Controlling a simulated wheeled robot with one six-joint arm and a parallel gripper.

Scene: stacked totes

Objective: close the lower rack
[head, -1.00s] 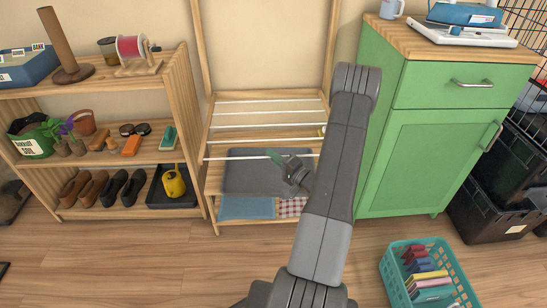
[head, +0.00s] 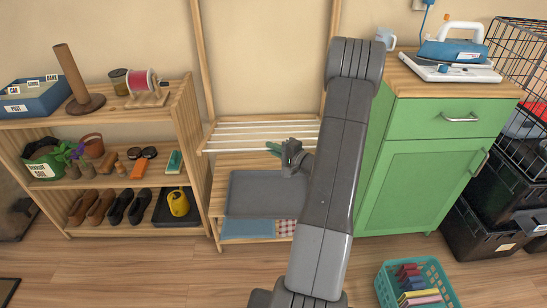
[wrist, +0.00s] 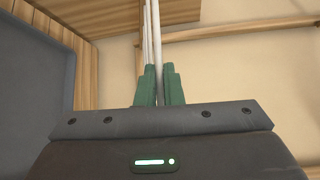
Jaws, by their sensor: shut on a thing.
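The lower rack (head: 235,150) is a set of white rods in the light wooden frame between the shelf and the green cabinet. It stands out from the frame, and its rods look close together from the head. My gripper (head: 273,148) is at its front rod, right of the middle. In the wrist view the green fingers (wrist: 159,88) are shut on a white rod (wrist: 156,50), with more rods behind it. My arm hides the rack's right end.
A grey tray (head: 262,190) lies under the rack, above a blue cloth (head: 246,229) and a checked cloth (head: 286,227). The wooden shelf (head: 190,135) stands close on the left, the green cabinet (head: 425,180) on the right. A teal basket (head: 384,287) sits on the floor.

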